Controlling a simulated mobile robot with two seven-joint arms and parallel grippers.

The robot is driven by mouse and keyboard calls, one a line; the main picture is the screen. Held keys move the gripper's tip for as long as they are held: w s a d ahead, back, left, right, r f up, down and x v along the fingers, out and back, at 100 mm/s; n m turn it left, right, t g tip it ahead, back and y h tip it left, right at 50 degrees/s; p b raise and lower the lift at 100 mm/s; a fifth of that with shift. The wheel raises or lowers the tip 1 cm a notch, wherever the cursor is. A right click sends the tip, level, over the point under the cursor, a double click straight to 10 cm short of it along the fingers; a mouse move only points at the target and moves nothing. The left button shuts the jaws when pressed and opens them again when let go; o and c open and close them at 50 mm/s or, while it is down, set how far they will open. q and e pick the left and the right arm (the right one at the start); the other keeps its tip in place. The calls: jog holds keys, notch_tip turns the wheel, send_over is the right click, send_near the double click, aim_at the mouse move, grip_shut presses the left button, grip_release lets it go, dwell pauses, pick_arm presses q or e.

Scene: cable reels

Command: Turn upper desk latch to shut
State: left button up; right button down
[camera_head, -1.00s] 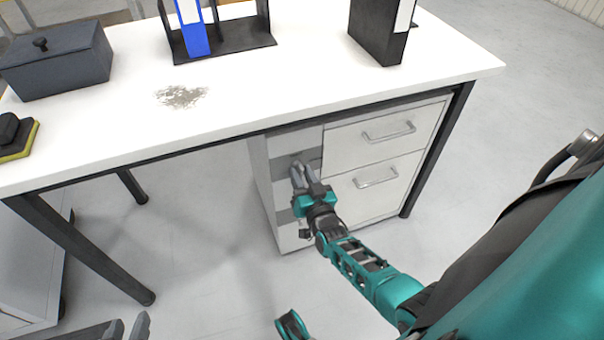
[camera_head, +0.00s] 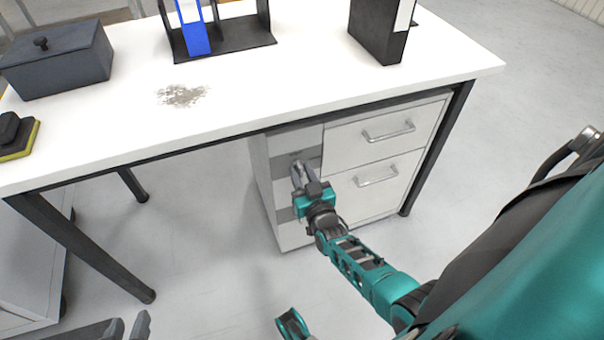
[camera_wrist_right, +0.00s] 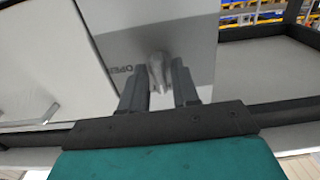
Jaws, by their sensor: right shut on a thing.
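The upper desk latch (camera_wrist_right: 157,72) is a small grey knob on a grey plate at the upper left of the drawer cabinet. In the right wrist view it sits between the two fingers of my right gripper (camera_wrist_right: 158,88), beside printed lettering that reads roughly "OPEN". My right gripper (camera_head: 300,172) is shut on the latch and covers most of it in the head view. My left gripper (camera_head: 128,328) shows only partly at the bottom left edge, away from the cabinet, with its fingertips apart.
The white desk top (camera_head: 270,85) overhangs the cabinet. Two drawers with bar handles (camera_head: 388,132) are right of the latch. A dark lidded box (camera_head: 60,68), a blue binder (camera_head: 194,32) and a black binder (camera_head: 380,30) stand on the desk. A dark desk leg (camera_head: 90,250) is at left.

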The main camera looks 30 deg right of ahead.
jog(key=c, duration=1.2)
grip_release()
jog(key=shift+w, duration=0.1)
jog(key=shift+o, duration=0.2)
jog(key=p+v, duration=0.3)
jog(key=v, duration=1)
jog(key=shift+d, duration=0.1)
